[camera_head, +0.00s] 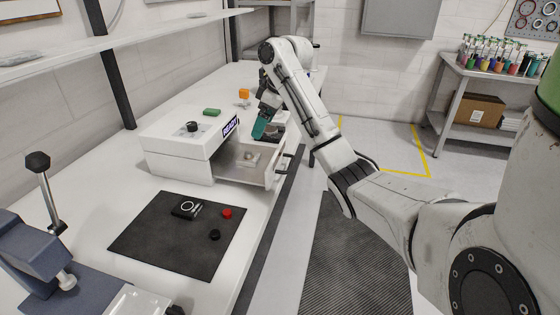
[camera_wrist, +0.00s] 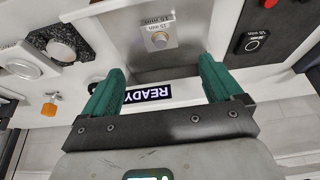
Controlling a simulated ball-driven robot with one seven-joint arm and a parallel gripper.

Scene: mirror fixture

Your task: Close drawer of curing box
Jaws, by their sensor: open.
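The white curing box (camera_head: 175,150) stands on the bench in the head view, with a lit READY display (camera_head: 231,127) that also shows in the wrist view (camera_wrist: 152,93). Its drawer (camera_head: 238,172) is pulled out to the right and holds a small pale item (camera_head: 250,158). The drawer handle (camera_head: 284,168) is at its right end. My gripper (camera_head: 262,129), with teal fingers, is beside the box front, near the drawer's far side. In the wrist view my gripper (camera_wrist: 160,78) is open and empty. Whether the fingers touch the drawer is hidden.
A blue vise (camera_head: 35,250) stands at the left.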

